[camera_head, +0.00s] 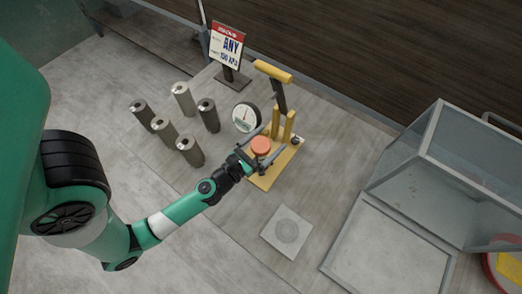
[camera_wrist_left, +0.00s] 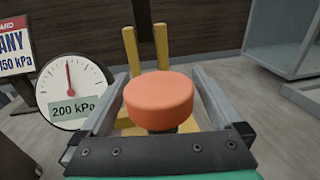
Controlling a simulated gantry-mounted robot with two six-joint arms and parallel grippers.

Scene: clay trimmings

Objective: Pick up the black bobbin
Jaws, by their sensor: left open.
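I see no object that is plainly a black bobbin in either view. Several grey cylinders (camera_head: 190,152) with hollow-looking tops stand left of my left gripper, some darker, such as the dark grey cylinder (camera_head: 209,116). My left gripper (camera_head: 272,141) is open at the yellow stand (camera_head: 289,163). Its fingers lie on either side of an orange round cap (camera_head: 261,146). In the left wrist view the orange cap (camera_wrist_left: 159,101) sits between the fingers, with a visible gap at the right; contact at the left is unclear. My right gripper is not in view.
A round gauge (camera_head: 246,117) beside the stand reads 200 kPa in the wrist view. A sign (camera_head: 227,46) reading "ANY" and 150 kPa stands behind. A clear-walled box (camera_head: 440,165) is at the right. A flat square plate (camera_head: 287,231) lies in front on the grey surface.

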